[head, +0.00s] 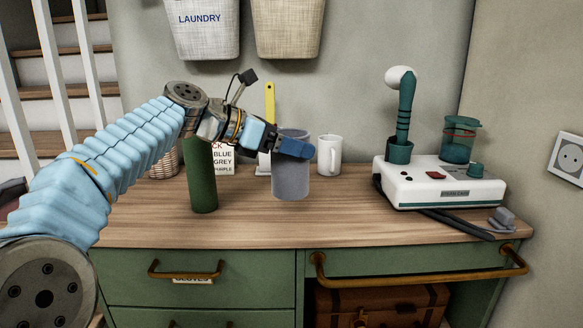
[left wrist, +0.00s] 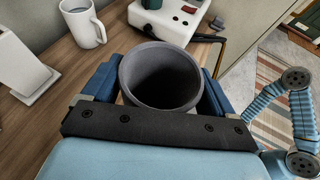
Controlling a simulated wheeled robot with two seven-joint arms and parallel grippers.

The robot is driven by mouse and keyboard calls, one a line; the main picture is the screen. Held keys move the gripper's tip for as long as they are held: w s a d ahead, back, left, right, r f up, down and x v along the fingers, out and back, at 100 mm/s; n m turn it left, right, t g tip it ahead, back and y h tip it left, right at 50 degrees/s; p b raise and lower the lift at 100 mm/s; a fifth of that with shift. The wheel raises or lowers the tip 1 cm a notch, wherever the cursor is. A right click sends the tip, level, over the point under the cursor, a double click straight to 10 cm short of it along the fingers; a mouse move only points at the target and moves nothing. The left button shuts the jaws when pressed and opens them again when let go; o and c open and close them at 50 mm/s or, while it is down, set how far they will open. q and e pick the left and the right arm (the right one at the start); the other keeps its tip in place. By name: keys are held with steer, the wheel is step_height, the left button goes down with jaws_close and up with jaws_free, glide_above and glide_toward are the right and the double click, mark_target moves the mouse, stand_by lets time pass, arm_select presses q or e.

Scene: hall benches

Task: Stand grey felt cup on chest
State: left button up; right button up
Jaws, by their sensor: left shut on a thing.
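The grey felt cup (head: 290,182) is upright over the wooden top of the green chest (head: 245,228). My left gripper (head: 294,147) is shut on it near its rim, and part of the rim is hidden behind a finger. In the left wrist view the cup (left wrist: 160,80) is open and looks empty, with a blue finger on each side. I cannot tell whether its base touches the top. My right gripper is not in view; only part of an arm shows at the right of the left wrist view.
A green cylinder (head: 202,178) stands left of the cup and a white mug (head: 329,155) close behind it to the right. A white device (head: 440,186) with a teal jar (head: 457,147) fills the right end. The front strip of the top is clear.

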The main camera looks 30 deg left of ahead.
mark_target(291, 167)
arm_select(q)
steer(key=w+f, duration=0.2)
steer(key=shift+a+f, duration=0.3)
steer(key=shift+a, duration=0.1)
steer(key=shift+w+f, duration=0.2)
steer(key=shift+f, duration=1.6)
steer(key=o, duration=1.1)
steer(key=shift+a+f, duration=0.1)
steer(key=shift+f, duration=0.05)
steer(key=v, duration=1.2)
